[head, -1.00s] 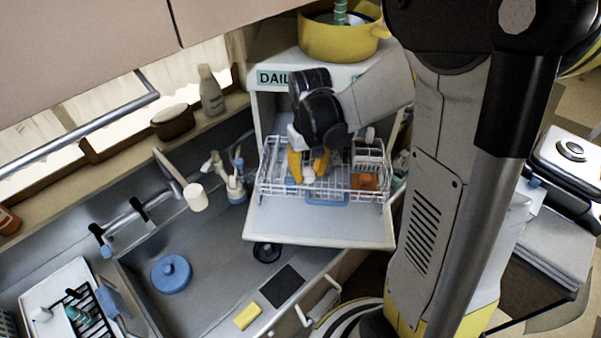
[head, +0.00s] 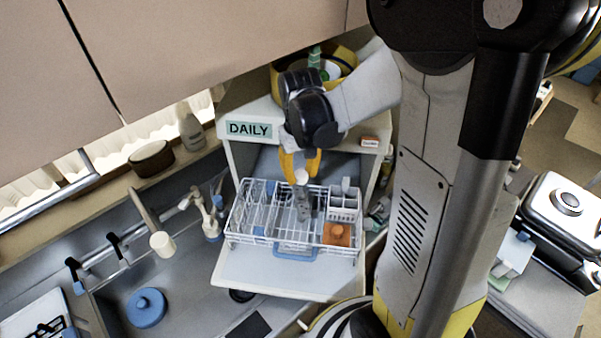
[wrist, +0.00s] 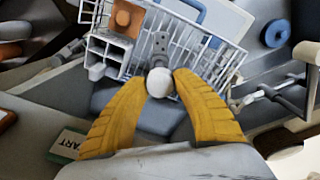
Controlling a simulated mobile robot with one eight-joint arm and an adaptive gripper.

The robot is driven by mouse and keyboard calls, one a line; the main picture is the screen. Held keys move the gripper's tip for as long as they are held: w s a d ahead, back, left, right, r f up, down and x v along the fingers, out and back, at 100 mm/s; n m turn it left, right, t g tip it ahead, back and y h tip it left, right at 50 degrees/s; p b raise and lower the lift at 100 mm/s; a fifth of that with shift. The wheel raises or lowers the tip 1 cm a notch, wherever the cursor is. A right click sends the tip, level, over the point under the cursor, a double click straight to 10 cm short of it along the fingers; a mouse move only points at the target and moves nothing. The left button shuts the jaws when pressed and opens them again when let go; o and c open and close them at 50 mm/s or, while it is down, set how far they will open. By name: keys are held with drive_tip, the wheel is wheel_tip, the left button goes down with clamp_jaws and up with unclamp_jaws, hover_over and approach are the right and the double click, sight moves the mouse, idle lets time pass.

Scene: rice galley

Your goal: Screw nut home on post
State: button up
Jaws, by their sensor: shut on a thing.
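My gripper (head: 300,165) has yellow fingers, pointing down above the rear of the white wire dish rack (head: 262,246). It is shut on a small white rounded piece, which looks like the nut (head: 301,177). In the wrist view the nut (wrist: 160,83) sits between the two fingertips (wrist: 161,85). A grey upright piece, perhaps the post (head: 303,205), shows right below the nut in the rack area. In the wrist view this grey piece (wrist: 160,45) lies just beyond the nut and has a small hole. I cannot tell whether the nut touches it or is threaded on it.
The rack is on the open door (head: 270,281) of a white cabinet marked DAILY. An orange block (head: 337,234) and a white cutlery basket (head: 345,203) are on its right side. A yellow pot (head: 343,55) stands on top. The sink lies left, with a blue lid (head: 146,307).

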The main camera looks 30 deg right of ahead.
sight(301, 192)
drive_tip(key=shift+f+b, duration=2.75)
drive_tip(key=shift+d+m+b, duration=0.1)
drive_tip(key=shift+m+b, duration=0.25)
drive_tip(key=shift+m, duration=0.05)
drive_tip(key=shift+c, duration=0.2)
drive_tip(key=shift+f+b, duration=0.8)
drive_tip(key=shift+f, duration=0.1)
drive_tip(key=m+b, duration=0.1)
drive_tip(key=m, duration=0.3)
drive_tip(key=shift+m, duration=1)
